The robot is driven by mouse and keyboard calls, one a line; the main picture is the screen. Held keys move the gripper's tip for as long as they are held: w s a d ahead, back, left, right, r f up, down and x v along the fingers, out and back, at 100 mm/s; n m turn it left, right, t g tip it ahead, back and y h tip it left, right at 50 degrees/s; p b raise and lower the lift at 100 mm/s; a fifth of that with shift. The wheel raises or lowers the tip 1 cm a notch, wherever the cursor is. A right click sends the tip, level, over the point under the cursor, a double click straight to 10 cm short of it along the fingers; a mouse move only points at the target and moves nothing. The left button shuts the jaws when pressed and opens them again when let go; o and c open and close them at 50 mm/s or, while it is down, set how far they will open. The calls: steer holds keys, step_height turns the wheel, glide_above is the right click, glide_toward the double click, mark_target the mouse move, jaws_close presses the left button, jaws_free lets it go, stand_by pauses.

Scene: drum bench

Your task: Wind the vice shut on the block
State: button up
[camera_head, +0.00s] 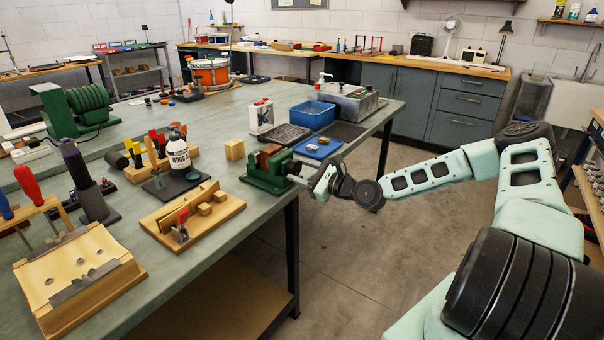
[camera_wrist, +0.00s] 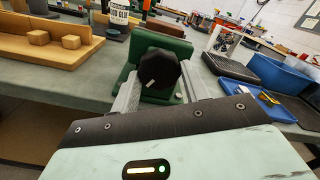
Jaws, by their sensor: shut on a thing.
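The green vice (camera_head: 266,184) stands near the right edge of the bench, and its green body also shows in the wrist view (camera_wrist: 165,45). A reddish-brown piece (camera_head: 268,151) shows at its jaws; I cannot tell whether this is the block or a jaw lining. A light wooden block (camera_head: 234,149) stands on the bench just left of the vice. My gripper (camera_head: 300,172) reaches in from the right at the vice's handle end. In the wrist view its two fingers are shut on the vice's black knob (camera_wrist: 160,68), which has a white mark.
A wooden jig (camera_head: 170,222) stands left of the vice. A blue tray (camera_head: 318,150) lies behind it, with a blue bin (camera_head: 311,115) and a black tray (camera_head: 286,138) beyond. The white glue bottle (camera_head: 179,152) stands farther left. Open floor lies right of the bench.

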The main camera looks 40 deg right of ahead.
steer(key=shift+f, duration=0.15)
stand_by(0.3)
steer(key=o, duration=1)
steer(key=b+v, duration=0.3)
steer(key=v, duration=1.4)
steer(key=shift+s+d, duration=0.15)
steer(key=shift+s, duration=0.1)
